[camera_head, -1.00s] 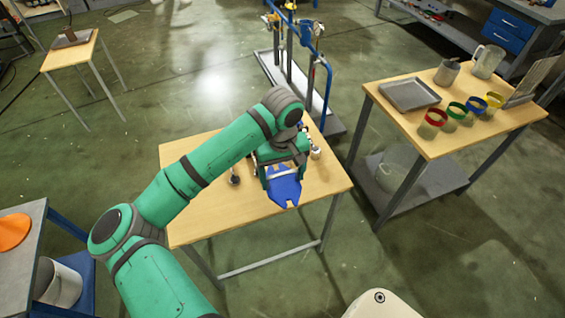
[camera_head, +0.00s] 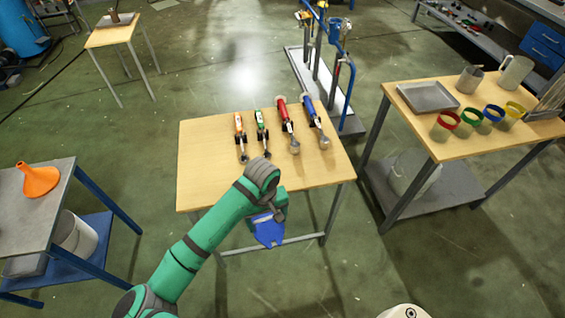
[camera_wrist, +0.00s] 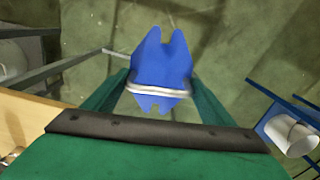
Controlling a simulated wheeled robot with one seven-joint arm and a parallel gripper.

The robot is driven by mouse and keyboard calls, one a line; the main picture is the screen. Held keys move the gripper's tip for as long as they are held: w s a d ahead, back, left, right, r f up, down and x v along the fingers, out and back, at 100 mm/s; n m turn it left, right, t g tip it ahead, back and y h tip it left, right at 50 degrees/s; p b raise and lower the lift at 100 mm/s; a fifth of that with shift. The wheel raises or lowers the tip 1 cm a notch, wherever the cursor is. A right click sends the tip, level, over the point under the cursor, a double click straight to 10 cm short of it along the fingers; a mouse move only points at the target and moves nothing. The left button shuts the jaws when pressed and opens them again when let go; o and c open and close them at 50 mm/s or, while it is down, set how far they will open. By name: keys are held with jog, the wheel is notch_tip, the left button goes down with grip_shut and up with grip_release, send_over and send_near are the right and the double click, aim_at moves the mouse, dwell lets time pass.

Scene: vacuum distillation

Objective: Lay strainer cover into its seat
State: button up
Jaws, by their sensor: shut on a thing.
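My gripper (camera_head: 268,212) is shut on a blue notched plate (camera_head: 267,231), which appears to be the strainer cover. It holds the plate in the air just off the near edge of the wooden table. In the wrist view the blue plate (camera_wrist: 163,60) sticks out beyond the green fingers, with a pale metallic band across it between them. Its underside is hidden. I cannot tell which thing in view is the seat.
Orange, green, red and blue hand tools lie on the middle table (camera_head: 205,150). The right table (camera_head: 440,150) bears a grey tray (camera_head: 428,97), several cups with coloured rims and jugs. An orange funnel (camera_head: 38,180) is on the left bench. Open floor surrounds the tables.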

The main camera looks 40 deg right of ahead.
jog(key=w+a+f+n, duration=0.1)
jog(key=a+f, duration=1)
jog(key=f, duration=0.3)
jog(key=w+a+f+n, duration=0.2)
jog(key=a+f, duration=1)
jog(key=f, duration=0.3)
jog(key=shift+f+n, duration=0.25)
jog(key=shift+n, duration=0.05)
